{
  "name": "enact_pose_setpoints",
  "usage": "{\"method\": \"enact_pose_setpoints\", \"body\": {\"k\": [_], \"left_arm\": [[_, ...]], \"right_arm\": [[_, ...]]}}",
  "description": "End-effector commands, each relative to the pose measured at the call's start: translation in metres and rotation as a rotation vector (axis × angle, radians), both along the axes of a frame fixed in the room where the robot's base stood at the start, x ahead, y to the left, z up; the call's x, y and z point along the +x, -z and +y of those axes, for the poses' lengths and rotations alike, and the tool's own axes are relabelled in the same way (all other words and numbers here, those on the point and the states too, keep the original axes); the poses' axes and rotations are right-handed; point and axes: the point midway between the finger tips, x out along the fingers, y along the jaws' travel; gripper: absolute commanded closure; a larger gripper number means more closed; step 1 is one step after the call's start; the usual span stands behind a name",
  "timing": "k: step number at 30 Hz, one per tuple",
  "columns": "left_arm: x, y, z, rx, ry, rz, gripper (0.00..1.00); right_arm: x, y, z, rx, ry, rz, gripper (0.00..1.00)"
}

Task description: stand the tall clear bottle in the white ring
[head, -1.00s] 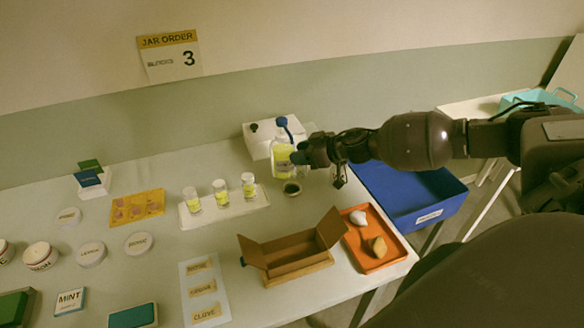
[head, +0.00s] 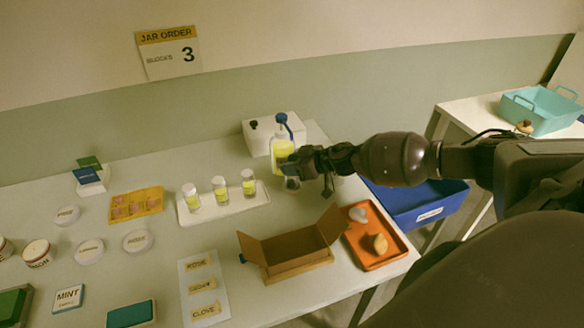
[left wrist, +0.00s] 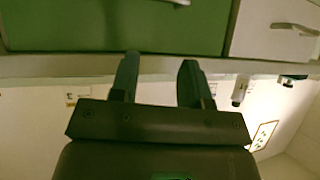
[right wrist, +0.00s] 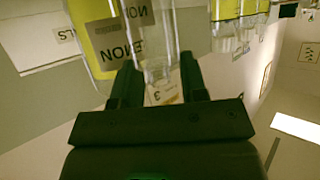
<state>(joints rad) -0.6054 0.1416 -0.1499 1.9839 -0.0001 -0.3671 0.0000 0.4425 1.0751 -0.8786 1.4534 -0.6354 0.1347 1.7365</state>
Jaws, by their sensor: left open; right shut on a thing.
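My right gripper (head: 289,165) is at the back of the table, right beside a bottle with yellow-green contents and a blue top (head: 281,149). In the right wrist view, my right gripper (right wrist: 157,88) is shut on the tall clear bottle (right wrist: 157,45), with the labelled yellow bottle (right wrist: 108,28) close beside it. In the head view I cannot separate the clear bottle from the gripper and yellow bottle. A small round piece with a dark middle (head: 292,184) lies just below the gripper, partly covered; I cannot tell whether it is the white ring. My left gripper (left wrist: 158,80) is open and empty.
A white tray (head: 228,207) with three small vials stands left of the gripper. An open cardboard box (head: 290,252), an orange tray (head: 362,253) and a blue bin (head: 437,200) lie in front and right. White round lids (head: 137,242) stand at the left.

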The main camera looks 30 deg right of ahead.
Motion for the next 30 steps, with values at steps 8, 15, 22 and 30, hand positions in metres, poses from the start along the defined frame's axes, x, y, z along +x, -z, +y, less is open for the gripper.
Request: {"method": "enact_pose_setpoints", "body": {"k": [8, 15, 22, 30], "left_arm": [[0.004, -0.002, -0.001, 0.0, 0.002, -0.008, 0.57], [0.004, -0.002, -0.001, 0.0, 0.002, -0.011, 0.57], [0.004, -0.002, -0.001, 0.0, 0.002, -0.011, 0.57], [0.002, -0.002, 0.0, 0.001, 0.001, -0.007, 0.57]], "right_arm": [[0.0, 0.007, 0.0, 0.0, 0.001, 0.0, 0.99], [0.0, 0.009, 0.0, 0.0, 0.001, 0.0, 0.5], [0.0, 0.009, 0.0, 0.0, 0.001, 0.0, 0.5], [-0.013, 0.0, -0.01, -0.003, 0.001, -0.001, 0.5]]}}
